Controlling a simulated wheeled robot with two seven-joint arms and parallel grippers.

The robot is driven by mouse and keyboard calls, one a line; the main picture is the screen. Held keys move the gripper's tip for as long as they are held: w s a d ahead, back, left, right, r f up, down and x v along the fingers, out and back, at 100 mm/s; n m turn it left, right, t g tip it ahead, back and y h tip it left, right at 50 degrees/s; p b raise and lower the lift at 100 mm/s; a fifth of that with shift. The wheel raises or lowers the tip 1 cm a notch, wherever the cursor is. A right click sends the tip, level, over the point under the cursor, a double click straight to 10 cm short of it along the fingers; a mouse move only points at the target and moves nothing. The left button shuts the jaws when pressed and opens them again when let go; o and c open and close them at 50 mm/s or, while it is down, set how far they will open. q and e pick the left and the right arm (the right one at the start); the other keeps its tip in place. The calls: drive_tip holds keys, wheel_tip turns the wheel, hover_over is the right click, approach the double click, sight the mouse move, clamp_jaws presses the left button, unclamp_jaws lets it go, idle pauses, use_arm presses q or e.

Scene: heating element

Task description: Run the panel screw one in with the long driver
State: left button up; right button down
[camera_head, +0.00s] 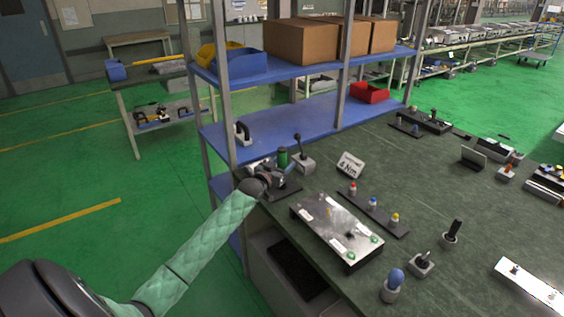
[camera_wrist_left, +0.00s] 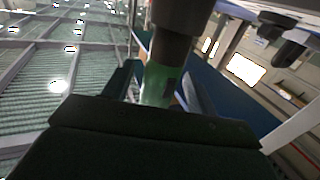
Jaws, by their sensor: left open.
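My left gripper (camera_head: 278,168) is at the back left corner of the bench, beside a green-and-dark upright handle (camera_head: 283,157), perhaps the long driver. In the left wrist view the green handle (camera_wrist_left: 158,85) stands between the open fingers (camera_wrist_left: 155,88), its dark part towards the top of the picture. I cannot tell whether the fingers touch it. The silvery panel (camera_head: 322,225) lies on the bench in front, with small green and yellowish fittings on it. I cannot tell which is screw one. My right gripper is not in view.
A black-handled tool (camera_head: 297,143) stands in a grey holder close behind the gripper. A "4 Nm" sign (camera_head: 350,164) and a dark strip with coloured pieces (camera_head: 373,211) are right of it. The blue shelf rack (camera_head: 300,125) rises behind. Several holders stand at the front right.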

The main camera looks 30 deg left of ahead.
use_arm(q)
drive_tip(key=shift+c, duration=0.4)
drive_tip(key=c, duration=1.1)
clamp_jaws()
drive_tip(key=shift+r, duration=0.1)
